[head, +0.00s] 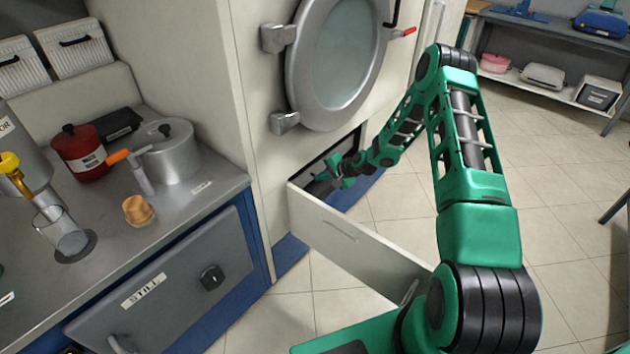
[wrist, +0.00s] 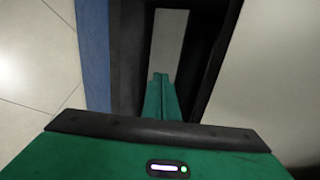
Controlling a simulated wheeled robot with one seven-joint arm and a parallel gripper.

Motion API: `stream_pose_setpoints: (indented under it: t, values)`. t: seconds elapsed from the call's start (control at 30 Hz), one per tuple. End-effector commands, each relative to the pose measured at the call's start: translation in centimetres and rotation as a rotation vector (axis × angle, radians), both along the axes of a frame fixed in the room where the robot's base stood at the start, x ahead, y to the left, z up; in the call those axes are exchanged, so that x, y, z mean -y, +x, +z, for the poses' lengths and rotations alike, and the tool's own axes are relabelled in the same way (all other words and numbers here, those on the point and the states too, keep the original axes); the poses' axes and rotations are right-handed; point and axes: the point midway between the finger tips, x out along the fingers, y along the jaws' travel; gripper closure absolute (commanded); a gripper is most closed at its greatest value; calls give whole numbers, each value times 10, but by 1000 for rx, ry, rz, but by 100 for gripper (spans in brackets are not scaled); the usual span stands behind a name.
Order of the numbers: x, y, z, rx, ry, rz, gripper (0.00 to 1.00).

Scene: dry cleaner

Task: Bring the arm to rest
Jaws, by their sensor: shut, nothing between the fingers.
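My green arm reaches from the lower right of the head view to the low dark opening in the white machine, below its round glass door (head: 340,50). My gripper (head: 325,178) is at this opening, above and behind the edge of a pulled-out white panel or drawer (head: 345,240). In the wrist view the two green fingers (wrist: 160,92) are together, with nothing between them. They point into a narrow dark-edged gap with a pale strip beyond. Whether the fingers touch the gap's edges I cannot tell.
On the left, a metal counter (head: 110,210) holds a red pot (head: 80,155), a silver pot (head: 170,155) and a glass beaker (head: 62,235). A shelf unit (head: 545,90) stands at the back right. The tiled floor (head: 570,220) right of my arm is mostly clear.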

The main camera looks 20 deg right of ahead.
Motion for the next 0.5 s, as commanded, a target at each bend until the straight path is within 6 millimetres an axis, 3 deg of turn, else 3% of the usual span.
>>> stream_pose_setpoints:
  t: [0.2, 0.5]
  values:
    - [16, -24, 28, 0, -1, -2, 100]
    - [24, -39, 44, 0, 1, -1, 100]
